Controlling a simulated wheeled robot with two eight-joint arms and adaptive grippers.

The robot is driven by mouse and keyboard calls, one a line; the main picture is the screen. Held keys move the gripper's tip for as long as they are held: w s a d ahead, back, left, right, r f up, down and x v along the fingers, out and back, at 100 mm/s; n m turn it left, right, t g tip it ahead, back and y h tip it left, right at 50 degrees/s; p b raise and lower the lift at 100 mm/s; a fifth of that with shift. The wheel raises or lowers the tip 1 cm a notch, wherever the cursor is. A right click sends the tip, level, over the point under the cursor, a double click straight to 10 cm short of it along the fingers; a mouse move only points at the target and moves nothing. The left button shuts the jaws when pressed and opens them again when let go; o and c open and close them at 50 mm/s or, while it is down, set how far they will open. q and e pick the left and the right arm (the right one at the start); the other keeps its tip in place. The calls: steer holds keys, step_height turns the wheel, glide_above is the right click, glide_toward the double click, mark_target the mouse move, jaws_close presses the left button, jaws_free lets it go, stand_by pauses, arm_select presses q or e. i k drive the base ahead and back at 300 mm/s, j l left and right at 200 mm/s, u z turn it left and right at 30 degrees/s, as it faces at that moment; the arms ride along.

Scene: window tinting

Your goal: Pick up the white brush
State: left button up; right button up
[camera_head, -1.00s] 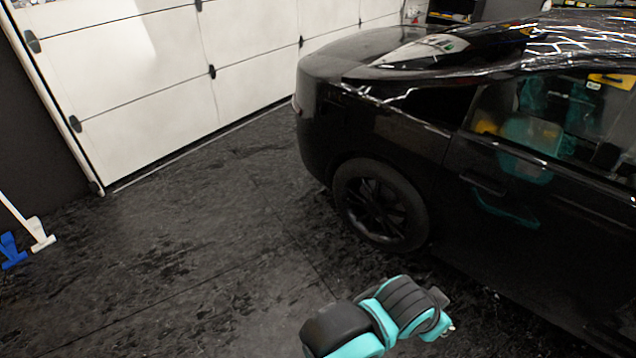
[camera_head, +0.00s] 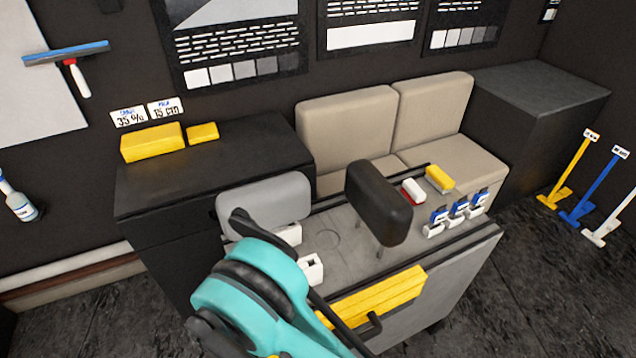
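A small white block-shaped brush (camera_head: 413,190) with a red edge lies on the grey top of the cart (camera_head: 345,262), beside a yellow block (camera_head: 440,179). It is partly behind a dark headrest-like pad (camera_head: 380,200). I cannot tell its bristles at this size. A white long-handled tool (camera_head: 600,236) also leans at the far right edge and is partly cut off. A teal and black arm link of mine covers the lower left front of the cart. No gripper fingertips show clearly, and nothing is seen held.
A grey pad (camera_head: 266,198), white boxes (camera_head: 311,269) and several blue-and-white bottles (camera_head: 458,210) are on the cart. A yellow level-like bar (camera_head: 375,297) is at its front. A beige sofa (camera_head: 348,120) and dark cabinets (camera_head: 205,165) stand behind. Floor (camera_head: 500,300) is clear at right.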

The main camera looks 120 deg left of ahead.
mark_target(411, 189)
steer(key=u, duration=3.25)
steer(key=i+l+u, duration=0.15)
steer(key=l, duration=0.35)
steer(key=i+l+u, duration=0.1)
steer(key=l, duration=0.4)
steer(key=i+l+u, duration=0.15)
steer(key=l, duration=0.4)
steer(key=l+u, duration=0.15)
steer(key=l, duration=0.4)
steer(key=i+l+u, duration=0.4)
steer(key=i+l, duration=0.4)
